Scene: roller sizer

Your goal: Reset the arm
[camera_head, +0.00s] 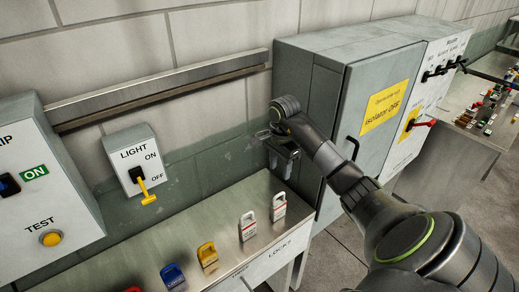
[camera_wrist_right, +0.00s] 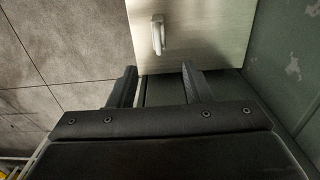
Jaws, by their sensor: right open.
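My right arm reaches in from the lower right in the head view. Its gripper (camera_head: 284,160) hangs beside the grey cabinet, near the right end of the lock table, and points downward. In the right wrist view the two dark fingers (camera_wrist_right: 160,86) stand apart with nothing between them. A pale padlock (camera_wrist_right: 157,35) lies on the tabletop beyond the fingertips, apart from them. My left gripper is not in view.
The lock table (camera_head: 225,228) holds white, yellow, blue and red padlocks in a row. The grey cabinet (camera_head: 372,110) with a yellow sign stands close to my right arm. The light switch box (camera_head: 138,160) with a yellow handle hangs on the wall. Another bench (camera_head: 460,133) stands far right.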

